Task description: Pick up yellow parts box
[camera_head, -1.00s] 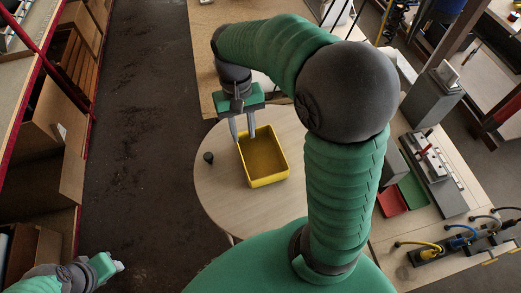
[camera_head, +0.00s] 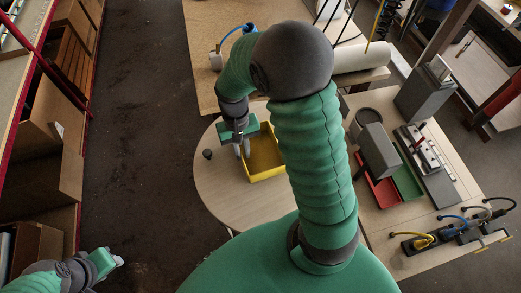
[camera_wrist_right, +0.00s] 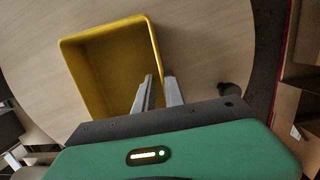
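The yellow parts box (camera_head: 266,176) is an open, empty-looking tray on the round wooden table (camera_head: 215,190). In the wrist view it (camera_wrist_right: 100,62) lies at the upper left. My right gripper (camera_head: 242,150) is at the box's left wall. Its fingers (camera_wrist_right: 160,88) are close together, one on each side of the wall, and look shut on it. My right arm hides part of the box's right side in the head view. My left gripper (camera_head: 119,262) is low at the left, far from the box, over the floor; its finger gap is not clear.
A small dark round object (camera_head: 207,154) stands on the table left of the box. Red (camera_head: 380,190) and green (camera_head: 407,183) trays and grey fixtures occupy the bench at right. Shelves with cardboard boxes (camera_head: 52,180) line the left. The table's front left is clear.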

